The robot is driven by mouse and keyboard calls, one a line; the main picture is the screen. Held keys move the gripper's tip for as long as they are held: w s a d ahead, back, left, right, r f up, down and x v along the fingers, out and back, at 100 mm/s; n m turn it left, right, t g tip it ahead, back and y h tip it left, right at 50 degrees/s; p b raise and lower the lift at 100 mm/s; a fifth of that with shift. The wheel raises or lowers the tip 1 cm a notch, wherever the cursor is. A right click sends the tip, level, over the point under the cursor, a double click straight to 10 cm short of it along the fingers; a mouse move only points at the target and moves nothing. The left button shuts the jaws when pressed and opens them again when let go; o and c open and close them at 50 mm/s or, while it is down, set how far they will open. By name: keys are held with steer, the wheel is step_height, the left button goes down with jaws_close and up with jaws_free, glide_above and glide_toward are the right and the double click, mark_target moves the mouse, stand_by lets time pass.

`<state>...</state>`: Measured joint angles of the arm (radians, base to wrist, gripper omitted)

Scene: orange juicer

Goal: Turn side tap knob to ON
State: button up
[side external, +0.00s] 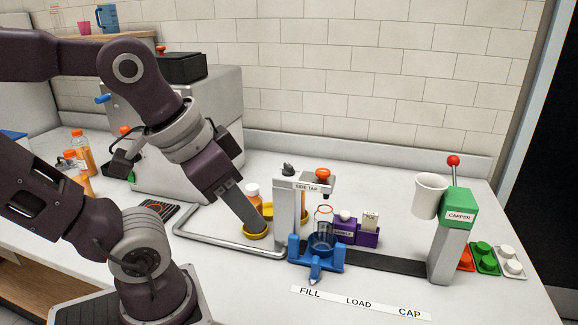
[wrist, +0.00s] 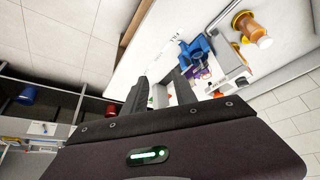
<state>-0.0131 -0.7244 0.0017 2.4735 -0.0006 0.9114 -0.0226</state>
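The side tap (side external: 288,212) is a grey post with a short arm and a "SIDE TAP" label. A dark knob (side external: 288,169) sits on top of its post, and an orange-red knob (side external: 323,174) sits at the outer end of its arm. I cannot tell the ON or OFF setting. My gripper (side external: 257,230) points down to the left of the tap post, apart from both knobs and lower than them. In the wrist view my gripper (wrist: 162,76) shows two fingers apart with nothing held between them.
A clear jar (side external: 323,230) stands in a blue holder (side external: 317,258) below the tap arm. Yellow dishes with a bottle (side external: 252,190) are beside my fingers. Purple blocks (side external: 367,239), a dark track (side external: 385,261) and the green capper (side external: 458,209) are to the right. A grey rail (side external: 215,246) lies in front.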

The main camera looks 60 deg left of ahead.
steer(key=w+a+r+n+g, duration=0.2)
steer(key=w+a+r+n, duration=0.25)
steer(key=w, duration=0.35)
steer(key=n+g, duration=0.4)
steer(key=n, duration=0.9)
glide_above(289, 164)
steer(key=f, duration=0.5)
steer(key=shift+s+d, duration=0.2)
steer(key=shift+d, duration=0.05)
steer(key=f, duration=0.6)
steer(key=shift+a+f, duration=0.25)
steer(key=shift+f, duration=0.4)
steer(key=shift+w, duration=0.1)
steer(key=shift+c, duration=0.2)
jaws_close()
